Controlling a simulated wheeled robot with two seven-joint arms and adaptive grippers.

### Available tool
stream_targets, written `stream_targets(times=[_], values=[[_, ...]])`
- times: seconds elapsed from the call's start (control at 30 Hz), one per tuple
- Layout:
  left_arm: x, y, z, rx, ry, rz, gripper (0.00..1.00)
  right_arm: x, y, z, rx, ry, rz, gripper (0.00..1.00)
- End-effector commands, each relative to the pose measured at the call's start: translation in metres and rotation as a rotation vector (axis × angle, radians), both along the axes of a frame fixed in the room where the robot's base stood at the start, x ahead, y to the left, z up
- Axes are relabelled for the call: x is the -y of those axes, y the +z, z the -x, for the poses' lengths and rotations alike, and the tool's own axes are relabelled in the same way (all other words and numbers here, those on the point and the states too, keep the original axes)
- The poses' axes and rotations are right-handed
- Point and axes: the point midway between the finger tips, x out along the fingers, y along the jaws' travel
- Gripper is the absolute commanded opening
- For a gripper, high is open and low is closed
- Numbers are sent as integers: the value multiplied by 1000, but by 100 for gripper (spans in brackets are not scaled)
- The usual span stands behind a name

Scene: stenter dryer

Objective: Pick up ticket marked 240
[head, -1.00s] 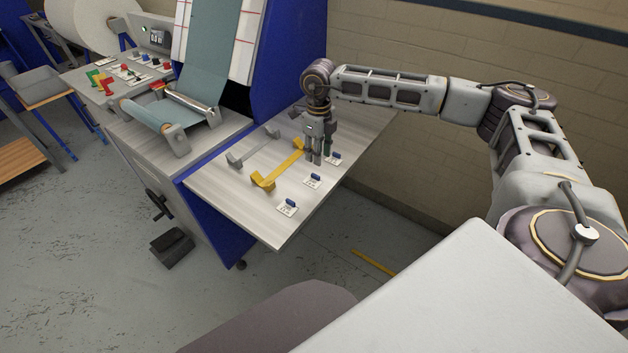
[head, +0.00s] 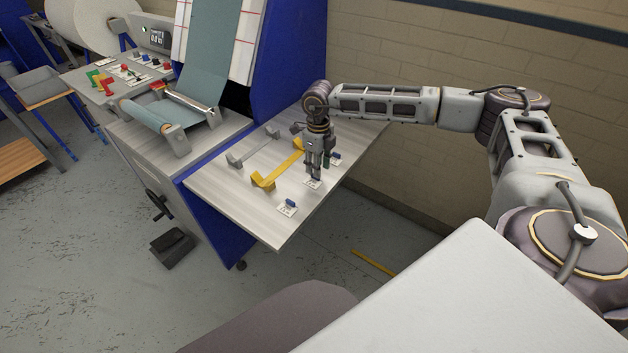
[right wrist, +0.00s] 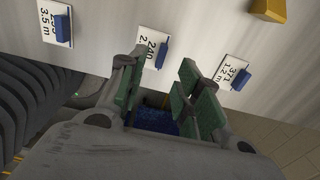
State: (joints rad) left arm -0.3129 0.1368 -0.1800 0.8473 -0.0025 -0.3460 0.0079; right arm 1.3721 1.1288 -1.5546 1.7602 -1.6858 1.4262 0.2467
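The ticket marked 240 (right wrist: 147,44) is a white card with a blue grip piece, lying on the pale table in the middle of a row of three. In the head view this middle ticket (head: 312,184) is partly covered by my right gripper (head: 315,176), which points down just over it. In the right wrist view my right gripper (right wrist: 160,82) is open, its green-padded fingers apart with nothing held. The 240 ticket shows beyond the fingertips, nearer the left finger. Contact cannot be told. My left gripper is not in view.
A ticket marked 371 (right wrist: 232,72) lies to the right in the wrist view, another marked 3.5 m (right wrist: 55,24) to the left. A yellow bracket (head: 276,169) and a grey bracket (head: 252,146) lie on the table (head: 262,222). The blue machine frame (head: 290,60) stands behind.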

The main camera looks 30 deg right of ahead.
Motion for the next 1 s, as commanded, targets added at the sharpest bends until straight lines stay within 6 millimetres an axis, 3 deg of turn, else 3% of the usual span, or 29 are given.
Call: stream_targets(times=[0.2, 0.4, 0.9, 1.0], values=[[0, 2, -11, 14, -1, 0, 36, -1, -22, 1, 0, 1, 1, 34], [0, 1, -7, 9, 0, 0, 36, 0, -39, 1, -1, -1, 0, 34], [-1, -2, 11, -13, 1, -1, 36, 0, -41, 1, -1, -1, 0, 34], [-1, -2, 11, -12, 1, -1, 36, 0, -41, 1, -1, -1, 0, 24]])
